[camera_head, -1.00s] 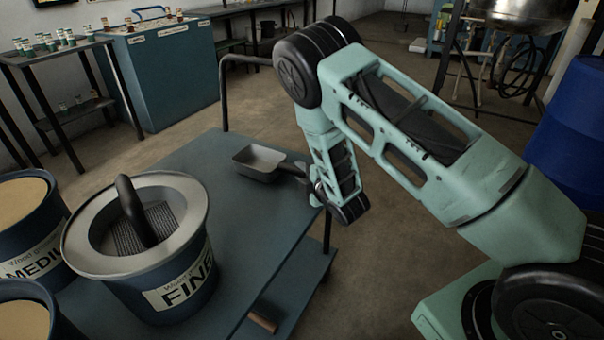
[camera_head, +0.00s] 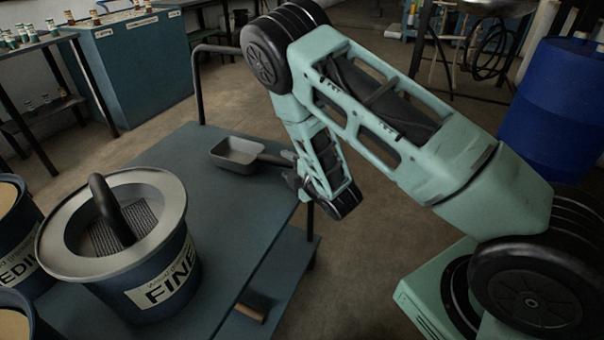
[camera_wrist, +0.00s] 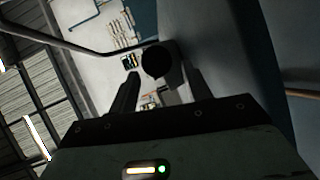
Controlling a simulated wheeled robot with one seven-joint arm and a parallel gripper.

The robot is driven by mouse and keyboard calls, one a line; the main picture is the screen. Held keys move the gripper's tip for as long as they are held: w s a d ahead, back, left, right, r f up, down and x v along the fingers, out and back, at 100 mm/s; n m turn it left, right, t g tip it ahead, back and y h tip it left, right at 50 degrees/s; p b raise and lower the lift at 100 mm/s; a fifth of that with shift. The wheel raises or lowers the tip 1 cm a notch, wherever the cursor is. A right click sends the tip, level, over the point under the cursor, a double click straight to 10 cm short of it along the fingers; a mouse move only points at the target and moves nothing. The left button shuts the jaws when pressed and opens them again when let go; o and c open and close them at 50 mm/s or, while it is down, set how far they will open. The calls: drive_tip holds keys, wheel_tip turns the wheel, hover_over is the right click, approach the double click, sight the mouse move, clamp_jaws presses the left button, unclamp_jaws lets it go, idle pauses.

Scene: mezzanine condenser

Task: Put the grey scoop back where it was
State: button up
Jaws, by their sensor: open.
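The grey scoop (camera_head: 236,155) rests on the far part of the blue cart top (camera_head: 228,215) in the head view, its bowl facing up. Its dark handle (camera_head: 275,158) points right toward my gripper (camera_head: 292,178), which is at the cart's right edge. My gripper is open. In the wrist view its two fingers (camera_wrist: 162,92) stand apart, with a dark round end (camera_wrist: 155,62), likely the scoop's handle, seen between them. I cannot tell how deep it sits between the fingers.
A bucket marked FINE (camera_head: 165,275) with a grey rim and a black-handled grater-like insert stands on the cart's near left. Other buckets of tan material (camera_head: 12,215) are left of it. A black rail (camera_head: 197,85) rises at the cart's far end. A blue barrel (camera_head: 560,105) stands right.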

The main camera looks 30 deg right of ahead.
drive_tip(key=s+a+m, duration=0.1)
drive_tip(key=s, duration=0.1)
drive_tip(key=s+r+m+g, duration=0.1)
drive_tip(key=s, duration=0.1)
drive_tip(key=s+a+r+m+g, duration=0.1)
drive_tip(key=s, duration=0.2)
drive_tip(key=shift+a+r, duration=0.1)
drive_tip(key=shift+a, duration=0.2)
drive_tip(key=a+m+g, duration=0.1)
drive_tip(key=a+r+m+g, duration=0.1)
drive_tip(key=a, duration=0.1)
drive_tip(key=s+a, duration=0.1)
drive_tip(key=shift+a+r+m+g, duration=0.15)
drive_tip(key=shift+a+m+g, duration=0.2)
drive_tip(key=shift+m+g, duration=0.05)
drive_tip(key=s+a+r+m+g+y, duration=0.1)
drive_tip(key=s+a+r+m+g, duration=0.1)
drive_tip(key=s+a+r+g, duration=0.45)
drive_tip(key=s+a+r+m+g, duration=0.2)
drive_tip(key=s+a+r, duration=0.15)
drive_tip(key=s, duration=0.65)
drive_tip(key=s+r+g+h, duration=0.1)
drive_tip(key=s+r, duration=0.1)
drive_tip(key=s, duration=0.3)
drive_tip(key=s+d+r+g+h, duration=0.1)
drive_tip(key=s+r, duration=0.1)
drive_tip(key=s, duration=0.4)
drive_tip(key=shift+d+r+m, duration=0.25)
drive_tip(key=shift+d+m, duration=0.05)
